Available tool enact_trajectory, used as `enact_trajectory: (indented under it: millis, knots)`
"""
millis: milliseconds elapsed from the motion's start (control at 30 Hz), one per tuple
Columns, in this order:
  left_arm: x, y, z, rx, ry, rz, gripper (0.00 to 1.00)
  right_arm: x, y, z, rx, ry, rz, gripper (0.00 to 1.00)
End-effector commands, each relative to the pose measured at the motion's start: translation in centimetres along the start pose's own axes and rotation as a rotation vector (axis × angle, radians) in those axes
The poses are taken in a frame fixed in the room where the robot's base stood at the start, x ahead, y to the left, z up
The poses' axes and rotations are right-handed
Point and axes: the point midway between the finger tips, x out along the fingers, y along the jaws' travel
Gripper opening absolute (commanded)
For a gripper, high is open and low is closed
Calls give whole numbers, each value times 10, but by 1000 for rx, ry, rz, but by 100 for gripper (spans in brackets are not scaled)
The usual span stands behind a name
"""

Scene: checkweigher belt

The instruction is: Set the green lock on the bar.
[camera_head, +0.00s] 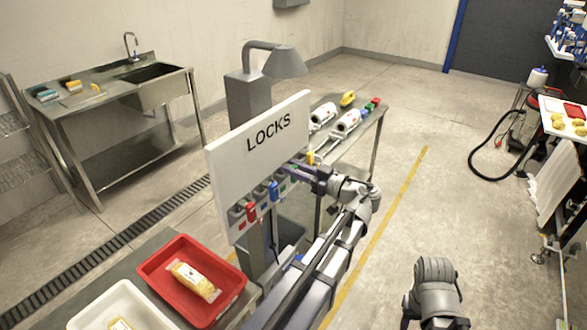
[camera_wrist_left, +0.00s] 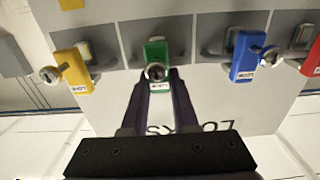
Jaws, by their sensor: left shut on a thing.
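The green lock (camera_wrist_left: 156,52) sits at its grey place on the white LOCKS board (camera_head: 265,133), between the yellow lock and the blue lock. My left gripper (camera_wrist_left: 157,80) is at the board, with its two fingers shut on the green lock around its round metal keyhole part. In the head view, my left gripper (camera_head: 302,170) reaches the lower right part of the board and covers much of the green lock. I cannot make out the bar. My right arm shows at the lower right of the head view, but its fingers do not.
The yellow lock (camera_wrist_left: 73,70), blue lock (camera_wrist_left: 247,58) and red lock (camera_wrist_left: 312,58) hang close beside the green one. A red tray (camera_head: 157,263) holds a yellow package below the board.

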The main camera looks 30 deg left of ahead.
Motion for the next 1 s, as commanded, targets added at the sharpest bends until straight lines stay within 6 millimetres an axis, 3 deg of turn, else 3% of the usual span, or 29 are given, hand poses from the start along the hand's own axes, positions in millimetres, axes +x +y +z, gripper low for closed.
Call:
enact_trajectory:
  millis: [33,67,367,667,1000]
  knots:
    - [0,0,0,0,1,0,0,0,0,0,0,0,0,50]
    - [0,0,0,0,1,0,29,0,0,0,0,0,0,50]
    - [0,0,0,0,0,0,62,0,0,0,0,0,0,50]
    - [-3,0,0,0,0,1,63,0,0,0,0,0,0,50]
    - [-54,1,0,0,0,3,63,0,0,0,0,0,0,50]
